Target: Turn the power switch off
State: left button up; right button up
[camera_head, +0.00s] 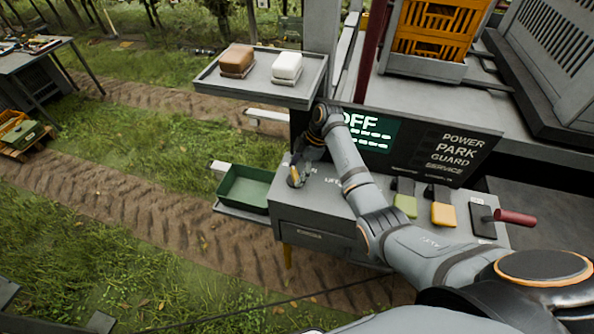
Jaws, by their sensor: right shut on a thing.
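A grey control box (320,215) stands at the middle, with a dark sign behind it listing POWER, PARK, GUARD and SERVICE. A green display (372,134) reads OFF, partly covered by my right arm. My right gripper (295,178) is at the left end of the box top, pointing down. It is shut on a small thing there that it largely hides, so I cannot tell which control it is. Right of my arm are a green control (405,205), a yellow control (443,213) and a dark plate (482,220) with a red handle (515,217). My left gripper is not in view.
A green tray (243,188) sits left of the box. Above it, a grey shelf (255,88) carries a brown block (237,60) and a white block (286,67). An orange crate (435,30) stands behind. Open grass and a dirt track lie left.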

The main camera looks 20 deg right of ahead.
jog(key=o, duration=1.2)
jog(key=shift+c, duration=0.2)
jog(key=v, duration=0.7)
jog(key=shift+d+r, duration=0.2)
jog(key=shift+r, duration=0.05)
jog(key=shift+f, duration=0.1)
